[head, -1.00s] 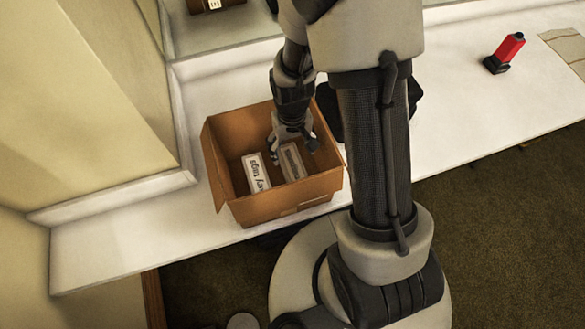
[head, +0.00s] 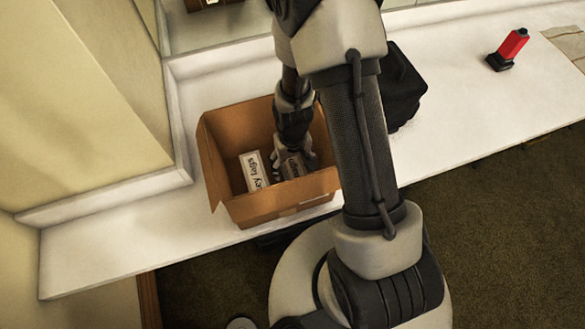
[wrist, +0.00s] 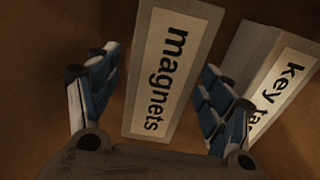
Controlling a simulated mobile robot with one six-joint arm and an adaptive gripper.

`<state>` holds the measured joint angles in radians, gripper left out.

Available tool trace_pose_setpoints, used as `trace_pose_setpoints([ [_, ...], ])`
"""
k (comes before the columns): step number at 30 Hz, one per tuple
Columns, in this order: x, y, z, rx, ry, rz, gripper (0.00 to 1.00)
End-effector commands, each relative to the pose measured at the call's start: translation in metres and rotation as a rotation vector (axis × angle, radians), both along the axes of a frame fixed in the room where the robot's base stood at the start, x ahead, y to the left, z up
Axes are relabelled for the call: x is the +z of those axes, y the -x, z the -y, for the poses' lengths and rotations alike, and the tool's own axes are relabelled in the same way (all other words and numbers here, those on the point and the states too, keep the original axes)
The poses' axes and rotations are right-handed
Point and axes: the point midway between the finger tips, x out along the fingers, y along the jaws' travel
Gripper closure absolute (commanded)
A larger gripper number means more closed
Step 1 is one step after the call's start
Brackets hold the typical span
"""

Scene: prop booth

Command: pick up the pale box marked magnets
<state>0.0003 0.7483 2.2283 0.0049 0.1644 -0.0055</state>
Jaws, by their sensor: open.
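The pale box marked magnets (wrist: 168,75) lies in the cardboard box (head: 285,205), label facing my wrist camera. In the wrist view it reaches down between the two fingers of my open gripper (wrist: 160,95), with a gap showing on each side. In the head view my gripper (head: 293,160) is down inside the cardboard box and hides much of the magnets box (head: 293,169). A second pale box marked key tags (head: 254,172) lies just left of it. In the wrist view the key tags box (wrist: 272,80) is at the right, partly behind the right finger.
The cardboard box's walls stand close around my gripper. It sits on a white counter (head: 110,245) near a wall corner. A black object (head: 400,88) stands right of it, behind my arm. A red and black item (head: 508,50) is farther right, with bare counter between.

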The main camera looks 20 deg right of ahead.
Motion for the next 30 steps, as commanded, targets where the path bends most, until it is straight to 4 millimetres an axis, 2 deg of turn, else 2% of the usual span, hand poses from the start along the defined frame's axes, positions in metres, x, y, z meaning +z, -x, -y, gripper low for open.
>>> trace_pose_setpoints([
  [2, 0.0008, -0.0002, 0.0000, 0.000, 0.000, 0.000, 0.27],
  [27, 0.0009, -0.0002, -0.0001, 0.000, 0.000, 0.000, 0.83],
  [30, 0.0010, -0.0004, -0.0001, 0.000, 0.000, 0.001, 0.84],
])
